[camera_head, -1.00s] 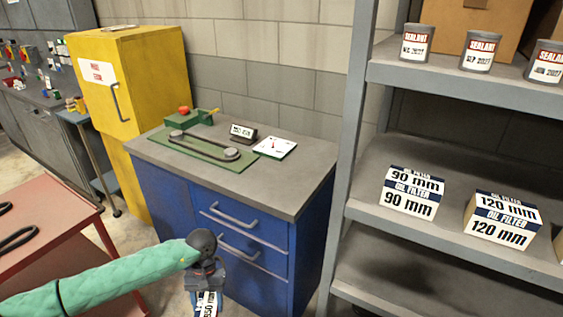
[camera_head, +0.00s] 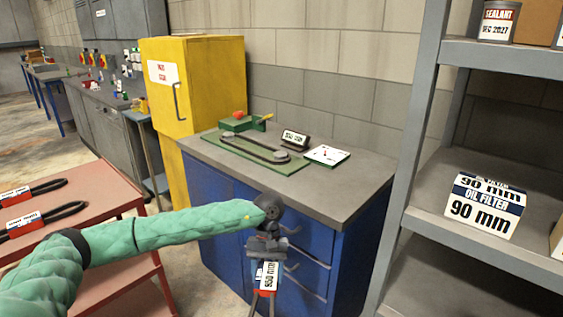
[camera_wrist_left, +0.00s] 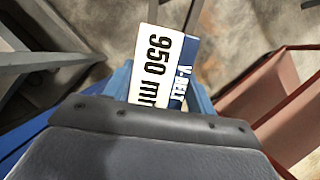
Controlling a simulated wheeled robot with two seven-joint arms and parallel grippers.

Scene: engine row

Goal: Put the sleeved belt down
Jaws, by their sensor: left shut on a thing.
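The sleeved belt (camera_head: 268,275) hangs below my left gripper (camera_head: 266,262), in front of the blue cabinet. Its white and blue sleeve reads 950 mm, and dark belt strands show below it. In the left wrist view the sleeve (camera_wrist_left: 160,68) reads "950 mm" and "V-BELT", just beyond my left gripper (camera_wrist_left: 158,100), which is shut on it. My right gripper is not in view. Two more sleeved belts, a rear one (camera_head: 30,193) and a front one (camera_head: 40,218), lie on the red cart's top (camera_head: 112,190) at the left.
The blue cabinet's grey top (camera_head: 345,190) holds a green board (camera_head: 292,168) with a belt around two pulleys, a small sign (camera_head: 294,139) and a white card (camera_head: 327,156). A yellow cabinet (camera_head: 205,90) stands behind. A grey shelf unit (camera_head: 415,130) with an oil filter box (camera_head: 485,205) stands right.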

